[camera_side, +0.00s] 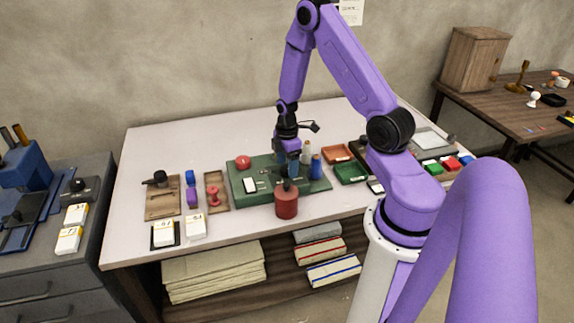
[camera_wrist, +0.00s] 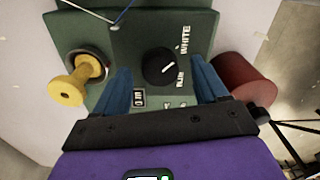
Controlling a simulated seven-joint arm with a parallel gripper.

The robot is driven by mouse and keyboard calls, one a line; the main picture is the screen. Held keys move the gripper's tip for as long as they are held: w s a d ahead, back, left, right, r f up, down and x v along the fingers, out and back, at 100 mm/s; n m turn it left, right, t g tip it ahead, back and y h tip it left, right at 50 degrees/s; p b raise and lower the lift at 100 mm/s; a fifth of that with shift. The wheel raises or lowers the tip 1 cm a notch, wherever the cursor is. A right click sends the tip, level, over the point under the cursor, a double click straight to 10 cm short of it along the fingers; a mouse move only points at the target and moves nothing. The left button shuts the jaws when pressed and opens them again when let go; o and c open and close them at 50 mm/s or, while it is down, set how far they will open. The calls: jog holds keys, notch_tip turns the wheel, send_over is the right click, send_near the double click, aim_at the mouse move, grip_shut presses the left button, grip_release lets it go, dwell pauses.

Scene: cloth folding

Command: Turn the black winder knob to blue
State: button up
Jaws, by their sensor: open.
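The black winder knob (camera_wrist: 158,66) sits on a green panel in the wrist view. Its white pointer line points to the right and slightly up in the picture. A "WHITE" label (camera_wrist: 185,40) is at its upper right; a second label (camera_wrist: 180,77), only partly legible, is at its lower right. My gripper (camera_wrist: 159,72) is open, with one blue finger on each side of the knob and visible gaps between. I cannot tell its height over the knob. In the side view my gripper (camera_side: 293,162) is over the green base (camera_side: 240,187) and hides the knob.
A yellow spool (camera_wrist: 75,82) stands left of the knob, and a dark red cylinder (camera_wrist: 245,80) stands close to the right finger. It also shows in the side view (camera_side: 286,203). Orange (camera_side: 336,153) and green (camera_side: 351,172) trays lie right of the base. The table's left rear is clear.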

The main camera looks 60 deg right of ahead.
jog(key=shift+f, duration=0.35)
jog(key=c, duration=1.1)
